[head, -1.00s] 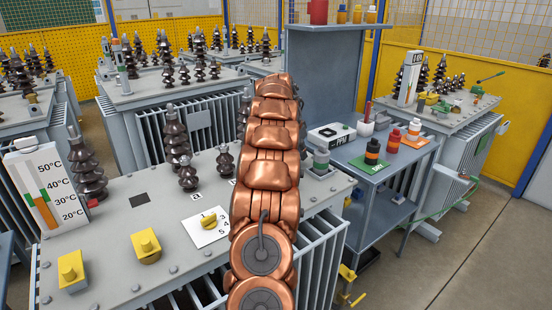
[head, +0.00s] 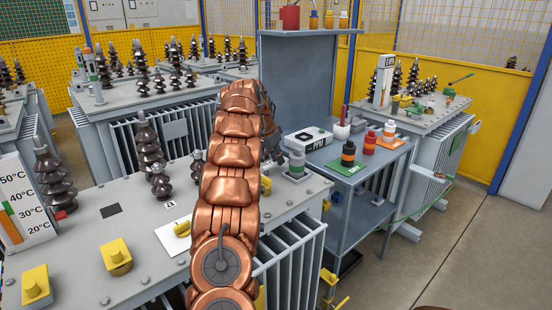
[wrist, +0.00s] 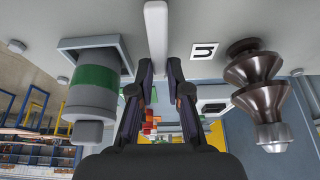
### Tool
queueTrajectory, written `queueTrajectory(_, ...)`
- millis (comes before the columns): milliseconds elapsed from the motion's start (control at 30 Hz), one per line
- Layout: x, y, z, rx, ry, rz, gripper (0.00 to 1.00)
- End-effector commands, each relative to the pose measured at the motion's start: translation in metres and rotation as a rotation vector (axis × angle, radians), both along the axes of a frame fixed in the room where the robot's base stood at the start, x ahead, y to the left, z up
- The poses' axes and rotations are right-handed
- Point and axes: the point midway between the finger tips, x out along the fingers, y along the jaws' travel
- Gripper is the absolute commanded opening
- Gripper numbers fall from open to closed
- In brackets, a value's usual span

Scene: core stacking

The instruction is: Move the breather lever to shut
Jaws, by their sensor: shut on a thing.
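In the wrist view my gripper (wrist: 160,66) has its two dark fingers on either side of a pale bar (wrist: 156,35) and is shut on it. I cannot tell for sure that this bar is the breather lever. A grey cylinder with a green band (wrist: 94,90), perhaps the breather, stands just left of the fingers. In the head view a grey cylinder (head: 296,166) stands at the right end of the near transformer's top (head: 150,225). My copper arm hides most of the gripper there.
A dark ribbed insulator (wrist: 258,90) stands right of the fingers in the wrist view. In the head view yellow caps (head: 115,252) and a temperature gauge (head: 22,205) are on the near transformer. A grey bench (head: 330,180) with bottles stands to the right.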

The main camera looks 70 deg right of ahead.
Motion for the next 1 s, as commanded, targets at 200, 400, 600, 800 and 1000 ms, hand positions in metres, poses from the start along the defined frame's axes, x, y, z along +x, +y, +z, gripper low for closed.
queueTrajectory(200, -0.001, 0.001, -0.001, 0.003, 0.001, -0.002, 0.32)
queueTrajectory(400, 0.000, 0.000, -0.001, 0.002, 0.000, 0.000, 0.42)
queueTrajectory(600, 0.000, 0.000, 0.000, 0.002, 0.001, 0.001, 0.42)
queueTrajectory(800, 0.002, 0.003, 0.008, 0.000, 0.000, 0.001, 0.42)
queueTrajectory(1000, 0.007, 0.009, 0.029, -0.002, -0.001, 0.001, 0.42)
